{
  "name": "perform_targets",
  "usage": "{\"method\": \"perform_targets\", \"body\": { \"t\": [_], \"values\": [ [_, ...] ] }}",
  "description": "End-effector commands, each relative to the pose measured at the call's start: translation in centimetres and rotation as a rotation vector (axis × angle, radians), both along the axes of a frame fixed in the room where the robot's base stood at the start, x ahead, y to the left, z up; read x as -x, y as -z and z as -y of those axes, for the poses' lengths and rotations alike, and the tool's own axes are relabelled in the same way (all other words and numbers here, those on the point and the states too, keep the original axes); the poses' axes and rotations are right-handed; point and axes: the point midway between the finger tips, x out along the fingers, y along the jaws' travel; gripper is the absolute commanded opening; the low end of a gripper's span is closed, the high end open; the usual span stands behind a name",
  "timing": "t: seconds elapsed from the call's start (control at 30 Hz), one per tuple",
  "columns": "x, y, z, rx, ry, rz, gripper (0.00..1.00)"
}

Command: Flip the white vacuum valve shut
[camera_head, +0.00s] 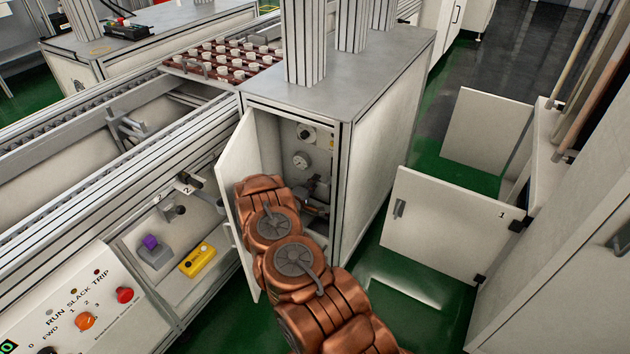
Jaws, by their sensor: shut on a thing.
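My copper-coloured arm reaches into an open cabinet (390,105) under a grey worktop. My gripper (314,190) is a small dark shape inside it, partly hidden by the arm and in shadow. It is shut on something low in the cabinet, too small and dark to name.
The open cabinet door (240,165) stands close along my arm's left side. Another open door marked 1 (445,225) is at the right. A control panel (75,305) and a yellow box (197,260) are at left. Green floor is free between cabinet and right door.

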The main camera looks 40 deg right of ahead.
Motion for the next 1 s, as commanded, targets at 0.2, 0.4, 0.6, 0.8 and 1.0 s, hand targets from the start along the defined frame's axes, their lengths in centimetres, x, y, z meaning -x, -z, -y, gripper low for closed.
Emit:
{"method": "perform_targets", "body": {
  "t": [0.2,0.4,0.6,0.8,1.0],
  "values": [
    [-0.19,0.06,-0.13,0.007,-0.005,-0.020,0.00],
    [-0.21,0.08,-0.14,0.006,-0.005,-0.021,0.00],
    [-0.21,0.10,-0.15,0.006,-0.005,-0.020,0.21],
    [-0.10,0.11,-0.05,0.006,-0.003,-0.020,0.41],
    [-0.06,0.11,-0.03,0.006,-0.002,-0.020,0.41]
  ]
}}
